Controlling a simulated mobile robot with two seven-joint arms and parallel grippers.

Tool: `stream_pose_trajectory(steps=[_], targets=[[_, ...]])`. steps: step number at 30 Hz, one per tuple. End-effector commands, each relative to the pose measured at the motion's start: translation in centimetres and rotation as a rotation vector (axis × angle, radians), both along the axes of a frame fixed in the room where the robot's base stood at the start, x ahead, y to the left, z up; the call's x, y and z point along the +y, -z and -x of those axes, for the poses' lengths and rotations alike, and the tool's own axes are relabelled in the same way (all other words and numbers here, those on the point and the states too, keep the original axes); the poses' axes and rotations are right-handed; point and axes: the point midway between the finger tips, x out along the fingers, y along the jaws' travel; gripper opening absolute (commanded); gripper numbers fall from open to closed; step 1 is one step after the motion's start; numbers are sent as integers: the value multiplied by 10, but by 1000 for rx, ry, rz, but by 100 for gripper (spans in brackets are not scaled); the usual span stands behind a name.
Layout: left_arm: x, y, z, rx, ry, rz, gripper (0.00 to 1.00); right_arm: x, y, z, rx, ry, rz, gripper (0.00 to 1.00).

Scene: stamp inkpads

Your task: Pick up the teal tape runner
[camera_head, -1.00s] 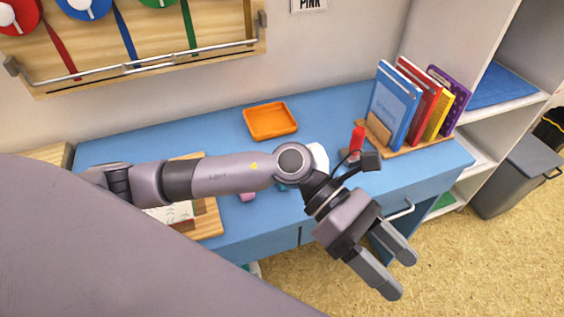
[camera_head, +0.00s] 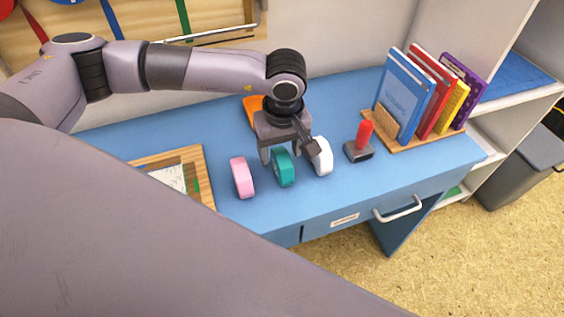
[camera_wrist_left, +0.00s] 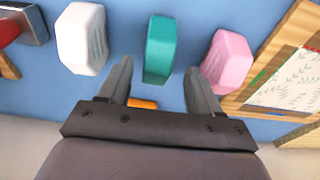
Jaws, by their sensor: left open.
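The teal tape runner (camera_head: 283,168) stands on the blue desk between a pink one (camera_head: 242,178) and a white one (camera_head: 321,157). In the left wrist view the teal tape runner (camera_wrist_left: 160,48) is upright in the picture, just beyond the gap between my fingers. My left gripper (camera_head: 284,158) is open and empty, above and just behind the teal tape runner, pointing down at the desk. My right gripper is not in view.
The white tape runner (camera_wrist_left: 81,38) and pink tape runner (camera_wrist_left: 228,60) flank the teal one closely. A red-handled stamp (camera_head: 362,143) stands right, before the book rack (camera_head: 425,136). An orange tray (camera_head: 252,104) is behind my gripper. A framed drawing (camera_head: 205,182) lies left. The desk front is clear.

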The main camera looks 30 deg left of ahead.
Motion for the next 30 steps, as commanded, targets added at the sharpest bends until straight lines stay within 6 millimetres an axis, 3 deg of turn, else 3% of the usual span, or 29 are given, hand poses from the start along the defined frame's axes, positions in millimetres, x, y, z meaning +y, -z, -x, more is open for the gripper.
stream_pose_trajectory(steps=[6,15,16,21,30], targets=[[-1,31,-3,4,-2,0,64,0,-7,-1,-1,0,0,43],[0,38,-4,2,-1,2,64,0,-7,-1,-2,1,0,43],[-1,38,-4,2,-1,2,61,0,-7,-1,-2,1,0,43],[-1,38,-3,2,-1,2,7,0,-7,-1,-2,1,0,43],[-1,37,-4,1,-1,3,6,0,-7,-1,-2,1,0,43]])
